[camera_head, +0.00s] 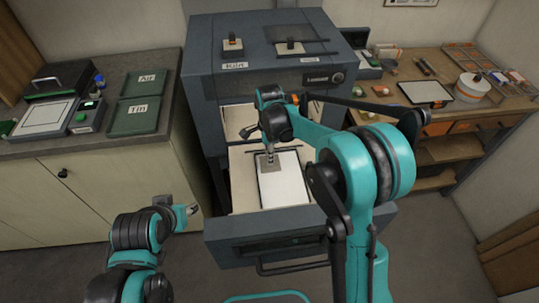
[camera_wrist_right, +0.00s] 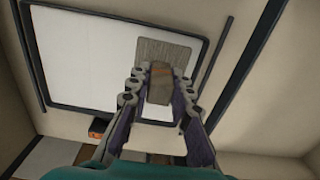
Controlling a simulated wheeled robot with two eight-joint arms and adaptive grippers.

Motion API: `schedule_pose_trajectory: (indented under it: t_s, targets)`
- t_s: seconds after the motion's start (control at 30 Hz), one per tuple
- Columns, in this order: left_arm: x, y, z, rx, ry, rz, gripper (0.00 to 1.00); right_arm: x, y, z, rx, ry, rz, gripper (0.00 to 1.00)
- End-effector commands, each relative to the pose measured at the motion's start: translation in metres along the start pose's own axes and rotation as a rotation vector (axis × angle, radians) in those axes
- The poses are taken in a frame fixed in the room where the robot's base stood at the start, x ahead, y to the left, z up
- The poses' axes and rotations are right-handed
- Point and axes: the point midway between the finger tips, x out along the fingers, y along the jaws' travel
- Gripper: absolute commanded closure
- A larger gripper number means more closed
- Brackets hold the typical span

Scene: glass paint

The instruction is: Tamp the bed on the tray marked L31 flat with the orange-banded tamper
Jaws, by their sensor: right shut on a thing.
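The tray (camera_wrist_right: 50,99) is dark-rimmed and holds a smooth white bed (camera_head: 286,184). It lies in the kiln's pulled-out drawer; no L31 mark is readable. My right gripper (camera_head: 270,155) is over the tray's upper left in the head view. In the wrist view the right gripper (camera_wrist_right: 160,82) is shut on the tamper's brownish handle. The tamper's flat grey plate (camera_wrist_right: 166,51) is over the bed near one corner; I cannot tell whether it touches.
The grey kiln (camera_head: 255,60) stands behind the open drawer (camera_head: 265,238), whose front and handle jut out. A counter on the left holds a scale (camera_head: 45,116) and green Air and Tin mats (camera_head: 135,116). A wooden bench (camera_head: 435,70) with small items stands at right.

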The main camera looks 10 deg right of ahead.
Motion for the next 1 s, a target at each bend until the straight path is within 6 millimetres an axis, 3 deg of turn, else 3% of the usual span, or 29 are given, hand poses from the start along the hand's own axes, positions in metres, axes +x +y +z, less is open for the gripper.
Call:
schedule_pose_trajectory:
  t_s: [0.27,0.6,1.0]
  targets:
    - [-0.001,0.0,-0.001,0.0,0.0,0.0,0.6,-0.001,0.001,0.0,0.0,0.0,0.002,1.0]
    - [-0.013,0.0,-0.009,0.0,0.0,0.0,0.6,-0.022,0.0,0.0,0.0,0.0,0.001,1.0]
    - [-0.014,0.0,-0.01,0.0,0.0,0.0,0.6,-0.024,0.0,0.0,0.0,0.0,0.001,1.0]
